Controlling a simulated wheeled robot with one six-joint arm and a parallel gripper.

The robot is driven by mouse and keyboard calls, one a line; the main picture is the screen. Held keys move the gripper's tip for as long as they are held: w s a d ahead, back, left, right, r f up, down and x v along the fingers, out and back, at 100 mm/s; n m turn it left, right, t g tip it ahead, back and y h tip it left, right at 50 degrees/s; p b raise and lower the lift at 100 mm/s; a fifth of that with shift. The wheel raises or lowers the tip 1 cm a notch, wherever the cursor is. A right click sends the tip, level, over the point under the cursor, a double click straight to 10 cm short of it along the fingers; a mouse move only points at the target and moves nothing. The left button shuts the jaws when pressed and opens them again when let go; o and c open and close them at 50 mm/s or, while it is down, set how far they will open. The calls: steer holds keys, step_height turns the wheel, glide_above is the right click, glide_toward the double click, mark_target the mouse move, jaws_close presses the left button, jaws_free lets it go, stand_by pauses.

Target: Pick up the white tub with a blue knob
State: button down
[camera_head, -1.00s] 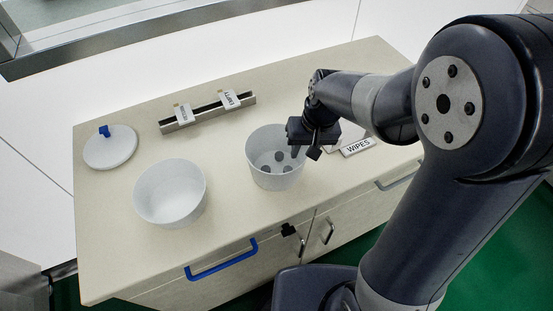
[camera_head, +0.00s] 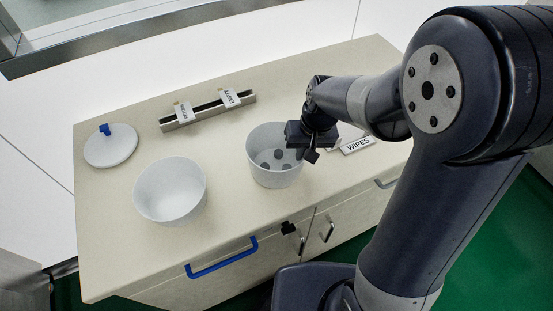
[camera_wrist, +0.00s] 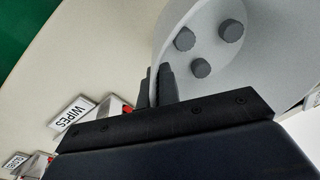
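A white tub (camera_head: 268,177) holding several grey round pieces (camera_head: 278,154) stands on the counter. No blue knob shows on it. My gripper (camera_head: 307,155) is at its right rim, one finger inside and one outside. In the wrist view the fingers (camera_wrist: 157,87) sit close together with the tub wall (camera_wrist: 166,38) between them, and look shut on it. A flat white round lid (camera_head: 112,150) with a blue knob (camera_head: 104,130) lies at the far left. A second white tub (camera_head: 170,205), apparently empty, stands between them.
A slotted holder with two labels (camera_head: 208,110) stands behind the tubs. A WIPES sign (camera_head: 357,146) lies just right of my gripper. The cabinet front has a blue drawer handle (camera_head: 222,258). The counter (camera_head: 105,220) is clear at the front left.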

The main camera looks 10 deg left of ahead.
steer(key=shift+r, duration=0.15)
step_height(320, 180, up, 10)
steer(key=shift+f+b, duration=0.15)
steer(key=shift+b, duration=0.25)
